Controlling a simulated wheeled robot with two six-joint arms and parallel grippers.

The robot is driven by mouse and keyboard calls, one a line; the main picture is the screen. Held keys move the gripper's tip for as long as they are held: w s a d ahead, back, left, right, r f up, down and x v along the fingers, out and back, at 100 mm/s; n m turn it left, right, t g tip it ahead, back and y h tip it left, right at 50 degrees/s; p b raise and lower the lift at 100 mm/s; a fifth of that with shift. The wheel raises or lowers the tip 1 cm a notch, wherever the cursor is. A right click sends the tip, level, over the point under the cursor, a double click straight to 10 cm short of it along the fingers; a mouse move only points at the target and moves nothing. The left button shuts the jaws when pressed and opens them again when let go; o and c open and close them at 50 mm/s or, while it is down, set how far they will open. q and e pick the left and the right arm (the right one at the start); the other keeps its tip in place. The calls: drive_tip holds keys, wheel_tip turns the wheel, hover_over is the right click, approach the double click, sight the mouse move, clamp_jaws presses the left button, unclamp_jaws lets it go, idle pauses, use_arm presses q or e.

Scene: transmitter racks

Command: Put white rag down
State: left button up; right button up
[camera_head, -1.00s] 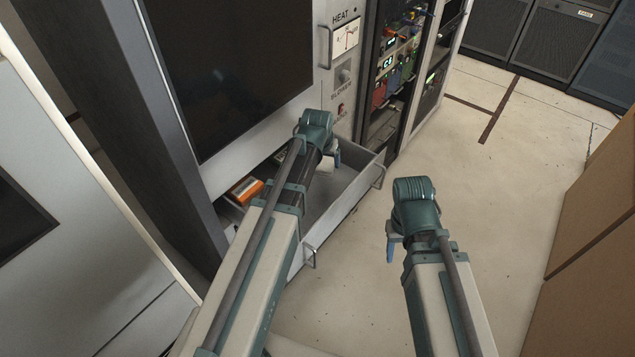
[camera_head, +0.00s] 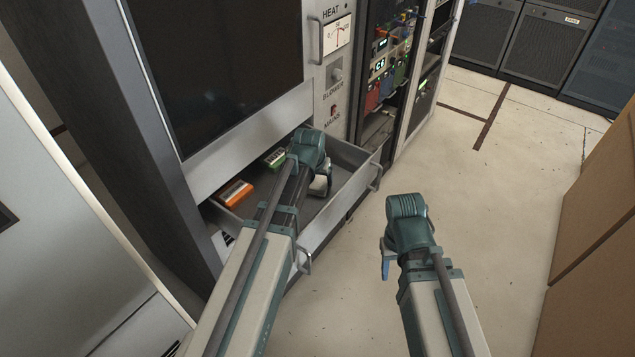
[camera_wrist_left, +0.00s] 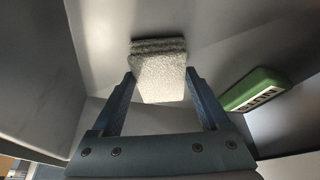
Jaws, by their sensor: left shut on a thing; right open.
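In the left wrist view, the white rag (camera_wrist_left: 161,74) is a folded, speckled grey-white block. My left gripper (camera_wrist_left: 160,85) is shut on it, with one blue finger on each side. In the head view, my left gripper (camera_head: 323,182) reaches down into the open drawer (camera_head: 338,206), and the rag is mostly hidden behind the wrist. I cannot tell whether the rag touches the drawer floor. My right gripper (camera_head: 387,265) is open and empty over the floor, right of the drawer.
An orange-and-white box (camera_head: 235,193) and a green box (camera_head: 275,158) lie in the drawer; the green one also shows in the left wrist view (camera_wrist_left: 254,88). The rack panel (camera_head: 337,80) stands behind. Brown boxes (camera_head: 590,220) stand at the right. Floor between is clear.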

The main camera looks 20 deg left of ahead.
use_arm(q)
drive_tip(key=o, duration=1.1)
drive_tip(key=shift+c, duration=0.2)
drive_tip(key=p+v, duration=1.1)
drive_tip(key=v, duration=0.1)
drive_tip(key=shift+r, duration=0.15)
